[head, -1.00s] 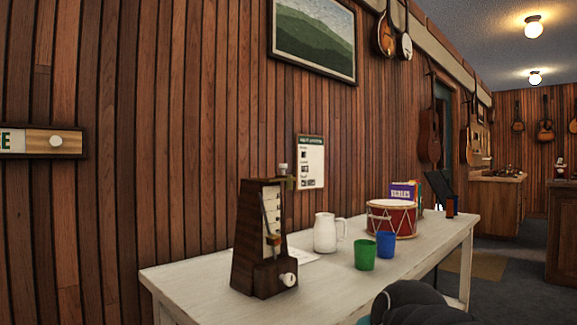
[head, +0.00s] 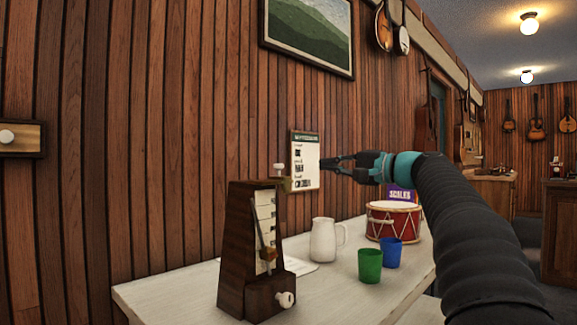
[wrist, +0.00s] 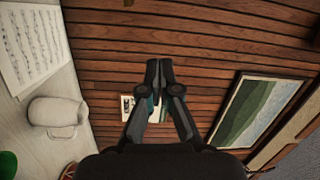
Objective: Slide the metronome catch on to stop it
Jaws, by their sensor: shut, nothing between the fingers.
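The wooden metronome (head: 237,250) stands upright on the white table at the left in the head view. Its pendulum rod with a weight leans across the pale scale on its front. A brass catch with a white knob (head: 279,167) sits at its top right, and a white winding knob (head: 286,299) is low on the side. My gripper (head: 325,163) is shut and empty, raised to the right of the catch and apart from it, in front of the wall notice. In the wrist view my gripper (wrist: 159,62) points at the plank wall; the metronome is not visible there.
On the white table (head: 165,291) stand a white pitcher (head: 323,240), a green cup (head: 370,266), a blue cup (head: 391,253) and a red drum (head: 393,221). Sheet music (wrist: 30,45) lies there too. The wall is close behind.

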